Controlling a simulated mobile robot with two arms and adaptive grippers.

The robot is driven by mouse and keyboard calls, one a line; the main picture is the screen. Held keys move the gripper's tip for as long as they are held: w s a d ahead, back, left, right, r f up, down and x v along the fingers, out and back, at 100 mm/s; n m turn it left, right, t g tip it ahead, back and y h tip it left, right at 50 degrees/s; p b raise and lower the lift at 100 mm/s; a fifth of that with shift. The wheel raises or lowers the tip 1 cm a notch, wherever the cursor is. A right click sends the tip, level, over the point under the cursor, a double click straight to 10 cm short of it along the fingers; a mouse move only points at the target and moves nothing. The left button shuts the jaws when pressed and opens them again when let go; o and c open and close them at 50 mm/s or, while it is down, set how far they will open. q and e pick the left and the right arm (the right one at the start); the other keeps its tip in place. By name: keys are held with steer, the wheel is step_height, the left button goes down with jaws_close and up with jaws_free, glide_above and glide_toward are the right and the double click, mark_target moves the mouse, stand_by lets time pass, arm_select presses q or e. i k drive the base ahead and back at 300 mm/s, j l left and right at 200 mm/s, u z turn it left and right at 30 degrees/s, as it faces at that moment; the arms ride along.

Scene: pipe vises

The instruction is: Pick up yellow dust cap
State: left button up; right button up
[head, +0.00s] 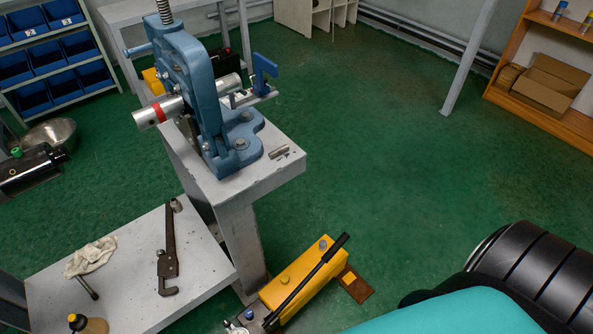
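A small round yellow piece (284,280) shows on top of the yellow hand pump (306,268); it may be the dust cap, but it is too small to be sure. The pump stands low at bottom centre, with its black lever (306,280) slanting across it. My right gripper is not in view.
A low table (115,270) carries a pipe wrench (168,255), a rag (91,257) and a bottle (88,324). The green floor (390,170) right of the bench is clear.

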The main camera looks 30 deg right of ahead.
mark_target(284, 279)
steer(key=z, duration=0.8)
steer(key=k+l, duration=0.05)
